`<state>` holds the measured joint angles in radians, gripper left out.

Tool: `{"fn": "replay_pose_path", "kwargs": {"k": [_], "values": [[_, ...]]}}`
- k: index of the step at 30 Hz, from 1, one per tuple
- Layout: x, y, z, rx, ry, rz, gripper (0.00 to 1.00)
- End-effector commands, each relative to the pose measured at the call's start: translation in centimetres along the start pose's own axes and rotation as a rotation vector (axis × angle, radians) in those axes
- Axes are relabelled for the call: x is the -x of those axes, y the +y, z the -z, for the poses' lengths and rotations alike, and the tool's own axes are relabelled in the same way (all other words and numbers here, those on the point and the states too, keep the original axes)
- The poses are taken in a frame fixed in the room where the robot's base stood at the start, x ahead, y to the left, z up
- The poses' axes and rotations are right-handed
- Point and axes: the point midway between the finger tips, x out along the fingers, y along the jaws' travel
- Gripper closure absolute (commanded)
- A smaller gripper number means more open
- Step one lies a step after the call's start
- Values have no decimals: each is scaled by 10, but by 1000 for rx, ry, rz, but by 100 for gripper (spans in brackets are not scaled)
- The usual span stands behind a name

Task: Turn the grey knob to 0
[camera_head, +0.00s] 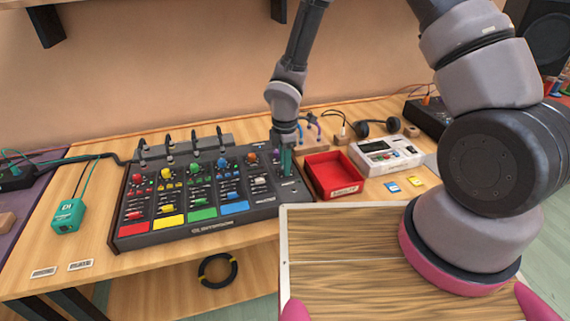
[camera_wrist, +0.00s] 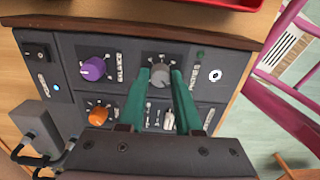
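The grey knob (camera_wrist: 159,76) is on the dark mixer panel and sits between the two green fingers of my gripper (camera_wrist: 160,82) in the wrist view. The fingers flank it closely and appear to touch both sides. The setting its pointer shows is too small to read. In the head view my gripper (camera_head: 286,165) points down at the right end of the mixer (camera_head: 216,232) and hides the knob.
A purple knob (camera_wrist: 93,68) and an orange knob (camera_wrist: 98,114) are beside the grey one. A red tray (camera_head: 333,175) stands close right of the mixer, with a white device (camera_head: 388,157) beyond. A teal box (camera_head: 68,215) is at left.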

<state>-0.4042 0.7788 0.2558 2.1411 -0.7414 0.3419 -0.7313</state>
Motion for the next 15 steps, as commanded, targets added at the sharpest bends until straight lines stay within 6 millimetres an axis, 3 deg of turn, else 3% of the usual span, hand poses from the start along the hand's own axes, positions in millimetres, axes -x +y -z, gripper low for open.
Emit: {"fn": "replay_pose_path", "kwargs": {"k": [1, 2, 11, 15], "values": [[0, 1, 0, 0, 0, -2, 46], [0, 1, 0, 0, 0, -1, 39], [1, 0, 0, -1, 0, 0, 39], [11, 1, 0, -3, 1, -2, 39]]}}
